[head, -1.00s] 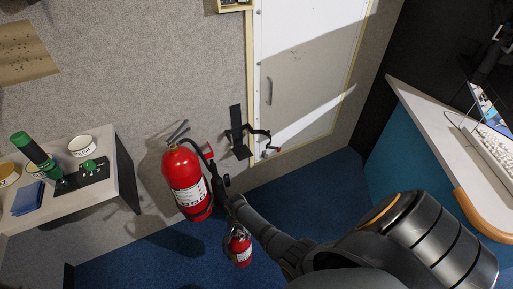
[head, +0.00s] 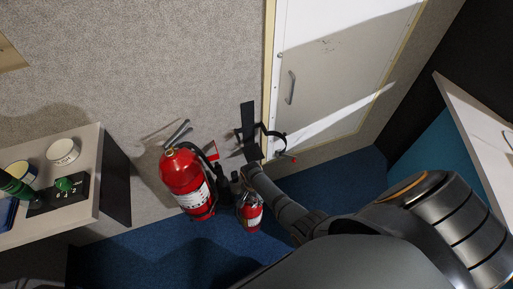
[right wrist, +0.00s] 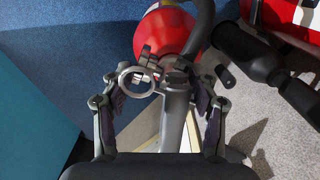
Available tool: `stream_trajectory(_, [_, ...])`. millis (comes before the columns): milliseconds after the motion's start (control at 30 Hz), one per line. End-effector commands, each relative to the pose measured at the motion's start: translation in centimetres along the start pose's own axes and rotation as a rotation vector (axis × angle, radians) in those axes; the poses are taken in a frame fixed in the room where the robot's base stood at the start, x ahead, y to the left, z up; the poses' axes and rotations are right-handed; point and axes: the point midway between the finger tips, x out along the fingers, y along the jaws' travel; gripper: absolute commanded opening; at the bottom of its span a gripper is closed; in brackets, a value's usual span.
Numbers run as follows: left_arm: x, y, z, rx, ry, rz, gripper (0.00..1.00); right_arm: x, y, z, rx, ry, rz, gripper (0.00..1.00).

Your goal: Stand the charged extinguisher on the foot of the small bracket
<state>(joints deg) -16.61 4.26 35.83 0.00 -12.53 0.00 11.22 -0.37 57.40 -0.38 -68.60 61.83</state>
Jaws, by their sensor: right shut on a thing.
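A small red extinguisher (head: 251,211) with a white label hangs below my right gripper (head: 240,182) in the head view. The gripper is shut on its valve at the top. In the right wrist view the red body (right wrist: 168,32) shows beyond the fingers (right wrist: 162,98), with a round ring-like part near the valve. No gauge reading can be made out. The small bracket (head: 248,122) is a black upright plate on the wall, with a foot and a curved open clamp arm (head: 279,137). The extinguisher is below the bracket in the picture, apart from its foot. My left gripper is out of view.
A large red extinguisher (head: 184,175) with a black hose is close left of the small one. A white door (head: 335,60) is right of the bracket. A side table (head: 88,184) with a green-knobbed block is at left, a desk (head: 480,115) at right. Blue carpet is below.

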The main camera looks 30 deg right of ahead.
Motion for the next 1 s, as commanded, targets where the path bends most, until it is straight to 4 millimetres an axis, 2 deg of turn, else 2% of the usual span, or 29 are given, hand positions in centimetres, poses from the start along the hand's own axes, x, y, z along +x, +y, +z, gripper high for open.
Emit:
stream_trajectory(167, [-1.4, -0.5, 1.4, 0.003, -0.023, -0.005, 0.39, -2.2, -0.6, -0.5, 0.009, 0.004, -0.008, 0.00])
stream_trajectory(267, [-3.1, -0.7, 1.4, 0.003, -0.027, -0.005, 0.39, -4.8, -0.9, -1.2, 0.024, 0.006, -0.010, 0.00])
stream_trajectory(367, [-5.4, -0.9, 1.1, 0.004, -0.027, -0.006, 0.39, -8.4, -1.4, -1.9, 0.045, 0.007, -0.012, 0.00])
stream_trajectory(567, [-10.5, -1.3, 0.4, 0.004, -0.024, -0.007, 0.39, -17.0, -2.4, -3.8, 0.096, 0.009, -0.013, 0.00])
stream_trajectory(1000, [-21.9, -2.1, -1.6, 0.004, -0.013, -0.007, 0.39, -37.0, -3.6, -6.8, 0.204, 0.007, -0.015, 0.00])
